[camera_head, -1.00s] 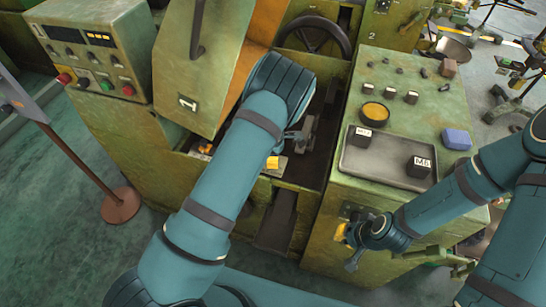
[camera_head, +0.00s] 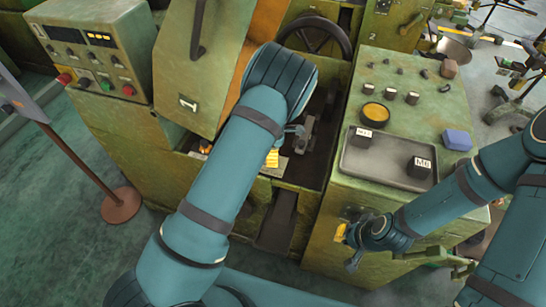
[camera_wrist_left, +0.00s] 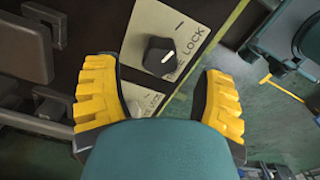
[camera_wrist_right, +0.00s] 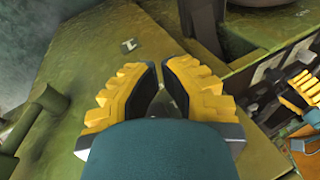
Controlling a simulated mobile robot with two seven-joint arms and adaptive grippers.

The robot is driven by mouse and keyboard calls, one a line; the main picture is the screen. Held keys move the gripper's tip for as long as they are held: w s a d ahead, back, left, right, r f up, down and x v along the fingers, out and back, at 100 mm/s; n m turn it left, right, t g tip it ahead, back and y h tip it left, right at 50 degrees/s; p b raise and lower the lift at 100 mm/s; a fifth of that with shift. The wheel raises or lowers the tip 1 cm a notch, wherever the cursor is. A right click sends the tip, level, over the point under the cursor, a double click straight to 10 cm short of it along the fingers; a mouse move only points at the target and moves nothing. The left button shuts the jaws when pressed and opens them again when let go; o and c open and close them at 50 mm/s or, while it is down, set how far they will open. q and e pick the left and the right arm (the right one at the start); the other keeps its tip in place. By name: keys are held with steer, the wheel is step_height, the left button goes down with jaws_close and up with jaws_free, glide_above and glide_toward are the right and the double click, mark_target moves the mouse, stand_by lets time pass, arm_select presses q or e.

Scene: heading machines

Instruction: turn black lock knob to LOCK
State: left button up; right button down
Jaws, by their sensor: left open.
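The black lock knob (camera_wrist_left: 160,56) shows in the left wrist view on a pale plate (camera_wrist_left: 195,18) with LOCK lettering at its right. A short white line on the knob slants between lower left and upper right. My left gripper (camera_wrist_left: 157,76) is open, with one yellow finger on each side of the knob and visible gaps between. A second pale plate below also bears LOCK lettering; my wrist partly hides it. In the head view my left arm hides the knob. My right gripper (camera_wrist_right: 161,72) has its fingertips close together, with a narrow gap.
A green cabinet with a grey tray (camera_head: 386,166) and two labelled black blocks stands at right. A control box (camera_head: 92,45) stands at left. A handwheel (camera_head: 314,35) is behind my left arm. My right gripper (camera_head: 348,249) is beside the cabinet's front.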

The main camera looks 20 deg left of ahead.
arm_select(q)
step_height(320, 180, up, 9)
stand_by(0.3)
stand_by(0.4)
steer(key=s+a+f+m+b, duration=0.1)
steer(key=s+f+m+b, duration=0.1)
steer(key=s+f+m, duration=0.75)
steer(key=s+d+f+m+t+h, duration=0.1)
steer(key=s+d+f+m+h, duration=0.1)
steer(key=s+d+m, duration=0.2)
steer(key=s+d+f+m+t+h+b, duration=0.1)
steer(key=s+d+m, duration=0.3)
steer(key=s, duration=0.5)
steer(key=shift+s+f+m+h+b, duration=0.3)
steer(key=shift+f+m+h, duration=0.2)
steer(key=shift+m, duration=0.25)
